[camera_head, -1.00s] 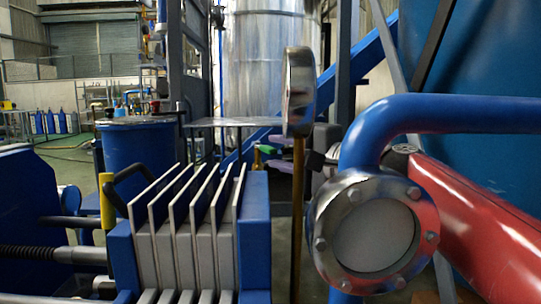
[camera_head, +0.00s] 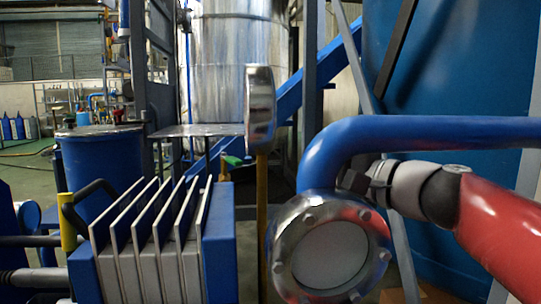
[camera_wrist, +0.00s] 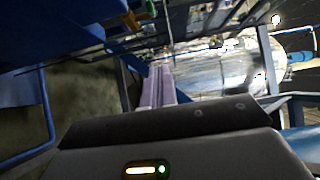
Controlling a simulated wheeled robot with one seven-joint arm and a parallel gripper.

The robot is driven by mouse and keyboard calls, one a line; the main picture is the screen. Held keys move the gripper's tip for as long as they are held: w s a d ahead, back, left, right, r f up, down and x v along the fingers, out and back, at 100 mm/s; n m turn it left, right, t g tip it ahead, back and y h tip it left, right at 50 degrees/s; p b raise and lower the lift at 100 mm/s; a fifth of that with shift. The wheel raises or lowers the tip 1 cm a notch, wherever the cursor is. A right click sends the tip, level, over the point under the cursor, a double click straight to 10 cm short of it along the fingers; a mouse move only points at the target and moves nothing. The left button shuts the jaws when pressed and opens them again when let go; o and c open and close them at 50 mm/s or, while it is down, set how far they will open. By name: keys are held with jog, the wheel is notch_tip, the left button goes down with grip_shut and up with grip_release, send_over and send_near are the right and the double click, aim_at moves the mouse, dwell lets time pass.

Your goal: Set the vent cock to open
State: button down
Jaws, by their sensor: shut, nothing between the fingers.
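A small brass cock with a green handle, which I take for the vent cock (camera_head: 230,160), stands behind the right end of the finned block. Its green handle looks roughly level; it is too small to read its setting surely. A yellow and green fitting (camera_wrist: 140,16) at the top of the wrist view may be the same cock. My gripper (camera_wrist: 160,70) shows its purple fingers together and empty in the wrist view, apart from that fitting. In the head view my wrist is right of the cock, and the fingers are hidden behind the blue pipe.
A round-faced sight glass (camera_head: 330,252) and the blue pipe (camera_head: 420,135) are close in front of my arm. A gauge (camera_head: 260,108) on a yellow post stands beside the cock. The finned block (camera_head: 150,240) fills the lower left. A blue drum (camera_head: 100,170) stands behind.

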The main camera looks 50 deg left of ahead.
aim_at(231, 160)
jog(key=s+a+p, duration=0.1)
jog(key=s+a, duration=0.4)
jog(key=a, duration=0.5)
jog(key=shift+s, duration=0.35)
jog(key=shift+f, duration=0.1)
